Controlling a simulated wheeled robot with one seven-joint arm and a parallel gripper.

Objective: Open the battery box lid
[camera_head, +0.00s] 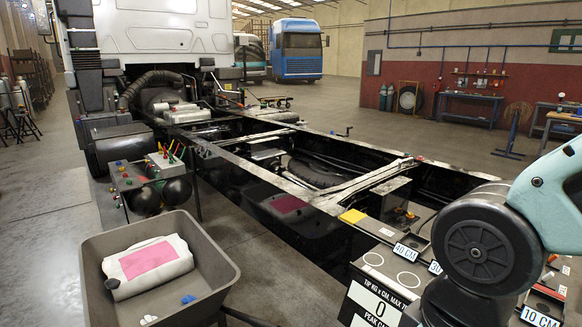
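I cannot tell for certain which part is the battery box or its lid. A dark panel with a magenta patch (288,204) lies along the near side of the truck chassis frame (250,157). A dark open-looking box (396,188) with small orange and yellow items sits inside the frame near its right part. No raised lid is clear to see. My arm shows at the right edge, with a round dark joint and a teal link. My gripper is out of view, so its state does not show.
A grey cart tray (222,285) at lower left holds a white bundle with a pink patch. A stand with dark tanks (176,190) is beside the chassis. A force-test panel (372,306) and distance labels are near my arm.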

